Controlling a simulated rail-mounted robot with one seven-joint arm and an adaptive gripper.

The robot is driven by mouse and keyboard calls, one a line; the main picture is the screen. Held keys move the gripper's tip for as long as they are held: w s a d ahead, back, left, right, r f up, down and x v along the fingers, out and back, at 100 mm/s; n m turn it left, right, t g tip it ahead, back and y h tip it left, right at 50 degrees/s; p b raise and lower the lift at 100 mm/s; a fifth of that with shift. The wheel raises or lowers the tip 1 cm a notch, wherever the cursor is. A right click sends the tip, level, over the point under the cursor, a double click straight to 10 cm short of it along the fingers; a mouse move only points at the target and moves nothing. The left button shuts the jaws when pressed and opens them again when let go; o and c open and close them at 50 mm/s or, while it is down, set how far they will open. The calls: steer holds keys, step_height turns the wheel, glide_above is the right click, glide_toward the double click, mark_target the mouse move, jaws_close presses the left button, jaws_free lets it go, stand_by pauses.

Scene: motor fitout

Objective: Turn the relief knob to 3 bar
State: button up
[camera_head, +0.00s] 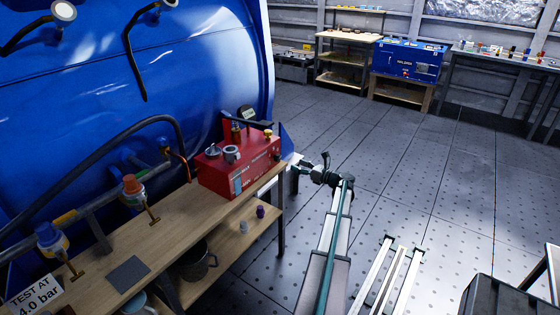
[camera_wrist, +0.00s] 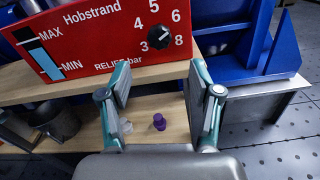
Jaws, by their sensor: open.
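The relief knob (camera_wrist: 160,38) is a small round black knob with a white pointer on the front of the red Hobstrand unit (camera_wrist: 95,35). A printed scale of 3, 4, 5, 6 and 8 bar runs around it. The pointer lies on a slant; I cannot tell for sure which number it marks. The red unit stands on the wooden bench in the head view (camera_head: 235,175), where the knob is too small to make out. My gripper (camera_wrist: 160,70) is open and empty, its two fingers apart below the knob, not touching it. It also shows beside the unit's right end (camera_head: 298,170).
A purple item (camera_wrist: 159,121) and a whitish one (camera_wrist: 124,126) stand on the lower shelf below my fingers. A blue bracket (camera_wrist: 258,45) is right of the unit. The large blue tank (camera_head: 150,65) rises behind the bench (camera_head: 165,245). The floor to the right is mostly clear.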

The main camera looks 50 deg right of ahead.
mark_target(279, 159)
steer(key=w, duration=0.5)
steer(key=w+p, duration=0.1)
steer(key=w, duration=0.4)
steer(key=shift+w+a, duration=0.2)
steer(key=shift+w, duration=0.05)
steer(key=c, duration=1.2)
steer(key=shift+o, duration=0.2)
steer(key=shift+f, duration=0.1)
